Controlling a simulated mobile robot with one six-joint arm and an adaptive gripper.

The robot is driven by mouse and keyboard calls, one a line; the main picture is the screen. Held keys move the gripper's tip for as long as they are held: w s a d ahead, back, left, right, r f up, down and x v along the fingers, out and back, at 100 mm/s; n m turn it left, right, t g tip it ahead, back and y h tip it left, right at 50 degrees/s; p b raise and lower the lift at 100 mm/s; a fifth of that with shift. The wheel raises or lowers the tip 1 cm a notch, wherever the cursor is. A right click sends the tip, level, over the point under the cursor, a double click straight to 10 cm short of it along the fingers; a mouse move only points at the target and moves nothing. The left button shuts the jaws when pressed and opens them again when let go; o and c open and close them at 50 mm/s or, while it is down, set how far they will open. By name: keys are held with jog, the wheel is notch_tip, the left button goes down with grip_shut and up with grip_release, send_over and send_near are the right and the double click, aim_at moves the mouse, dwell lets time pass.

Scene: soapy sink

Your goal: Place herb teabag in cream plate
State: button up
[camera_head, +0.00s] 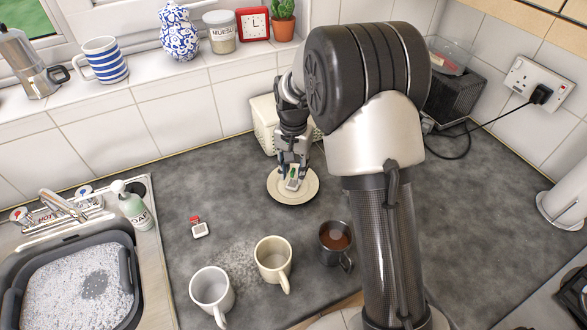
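The cream plate (311,190) lies on the dark worktop in front of a cream box. A white teabag with a green label (292,182), likely the herb teabag, is over the middle of the plate. My gripper (293,175) points down above the plate, with its fingers at the teabag. The view is too small to tell whether the fingers press on the teabag, or whether the teabag touches the plate. A second teabag, with a red tag (199,228), lies on the worktop to the left.
A white mug (211,289), a cream mug (273,260) and a dark mug of brown liquid (335,238) stand near the front edge. The cream box (263,122) is behind the plate. A sink with a soapy basin (75,284) is at left. A toaster (452,95) stands at back right.

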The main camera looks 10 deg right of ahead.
aim_at(294, 169)
dwell(0.3)
notch_tip(294, 169, up, 7)
jog(key=p, duration=0.5)
jog(key=shift+r+p, duration=0.1)
jog(key=shift+p, duration=0.3)
